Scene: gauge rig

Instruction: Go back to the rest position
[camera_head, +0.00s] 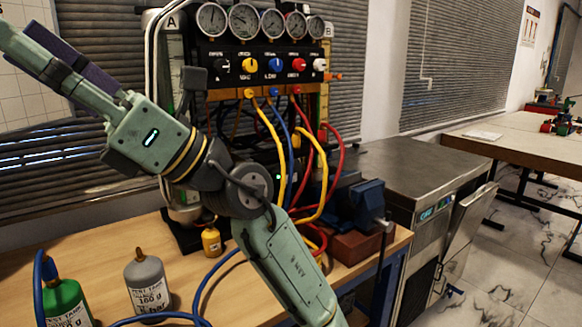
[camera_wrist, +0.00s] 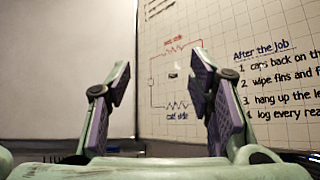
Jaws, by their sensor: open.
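My gripper (camera_wrist: 159,76) is open and empty in the wrist view, its two purple-padded fingers well apart. Between and beyond the fingers is a whiteboard (camera_wrist: 270,40) with a sketched circuit and a handwritten list headed "After the job". In the head view my gripper (camera_head: 62,62) is raised at the upper left, in front of the window blinds and clear of the bench. My green arm crosses the middle of the picture and hides part of the bench and the rig's lower part.
The gauge rig (camera_head: 262,55) with dials, coloured knobs and hoses stands behind my arm. A green tank (camera_head: 66,303), a grey tank (camera_head: 147,284) and a small yellow bottle (camera_head: 211,241) stand on the wooden bench (camera_head: 105,243). A blue vise (camera_head: 362,203) sits at its right.

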